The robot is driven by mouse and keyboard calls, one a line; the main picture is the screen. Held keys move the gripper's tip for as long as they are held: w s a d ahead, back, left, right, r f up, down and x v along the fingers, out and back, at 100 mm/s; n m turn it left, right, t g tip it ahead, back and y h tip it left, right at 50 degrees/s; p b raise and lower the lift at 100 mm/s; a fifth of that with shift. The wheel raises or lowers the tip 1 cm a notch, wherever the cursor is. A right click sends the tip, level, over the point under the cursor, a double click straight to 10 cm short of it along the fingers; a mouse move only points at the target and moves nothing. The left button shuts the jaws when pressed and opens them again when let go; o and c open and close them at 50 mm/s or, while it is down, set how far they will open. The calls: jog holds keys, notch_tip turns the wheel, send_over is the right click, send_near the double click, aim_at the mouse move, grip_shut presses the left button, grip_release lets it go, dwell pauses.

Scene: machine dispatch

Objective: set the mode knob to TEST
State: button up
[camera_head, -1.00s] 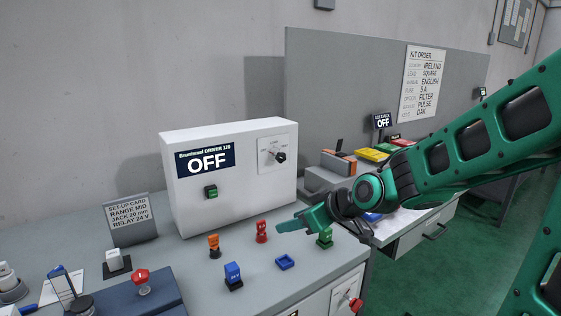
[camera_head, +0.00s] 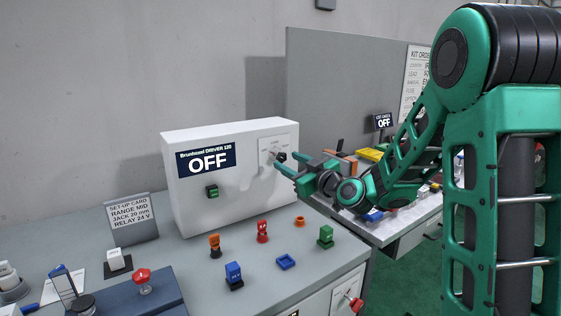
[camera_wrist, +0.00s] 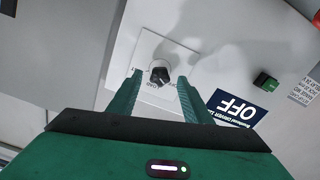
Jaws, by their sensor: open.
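The mode knob (camera_head: 281,157) is a black knob on a light square plate (camera_head: 265,147) at the right of the white machine's front (camera_head: 240,200). The machine's dark display (camera_head: 207,162) reads OFF. My gripper (camera_head: 287,168) is raised in front of the knob with its fingers pointing at the panel. In the wrist view the knob (camera_wrist: 160,75) lies between and beyond the two open green fingertips (camera_wrist: 157,80), with a gap on each side. The labels around the knob are too small or upside down to read surely. The gripper holds nothing.
A green button (camera_head: 212,191) is on the machine's front. Several coloured pieces, including a red one (camera_head: 262,231) and a blue one (camera_head: 234,276), stand on the bench before it. A set-up card (camera_head: 132,219) stands at left. A grey partition (camera_head: 335,95) rises behind.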

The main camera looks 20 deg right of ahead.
aim_at(283, 159)
jog(key=shift+x, duration=2.35)
jog(key=c, duration=1.1)
